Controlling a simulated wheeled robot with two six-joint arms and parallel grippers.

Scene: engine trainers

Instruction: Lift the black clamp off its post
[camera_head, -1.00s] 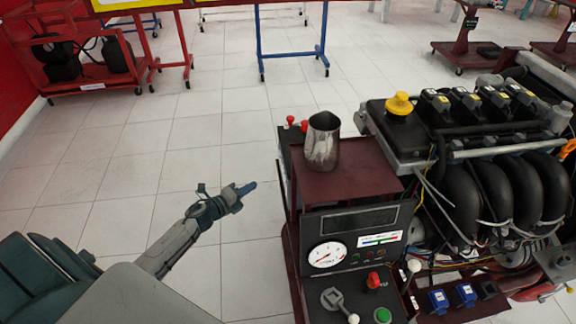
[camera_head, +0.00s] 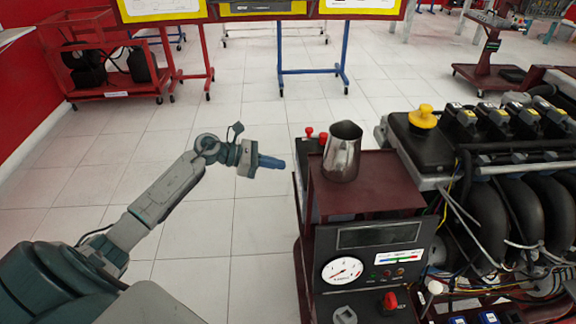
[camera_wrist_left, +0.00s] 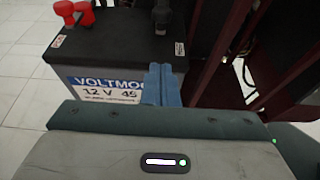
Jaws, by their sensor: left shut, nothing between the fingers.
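The black clamp (camera_wrist_left: 162,17) sits on top of the battery (camera_wrist_left: 110,50) in the left wrist view, near its right end. In the head view the clamp cannot be made out; part of the battery (camera_head: 299,178) shows beside the red cart. My left gripper (camera_head: 281,163) is left of the battery. Its blue fingers (camera_wrist_left: 161,82) are shut and empty. In the left wrist view they point toward the clamp, overlap the battery's front face and stay apart from the clamp. My right gripper is not in view.
A red clamp (camera_wrist_left: 76,12) is on the battery's left end. A metal pitcher (camera_head: 342,152) stands on the dark red cart top (camera_head: 372,192), with the engine (camera_head: 500,190) at right. Dark red frame bars (camera_wrist_left: 215,55) stand right of the clamp. Open floor lies left.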

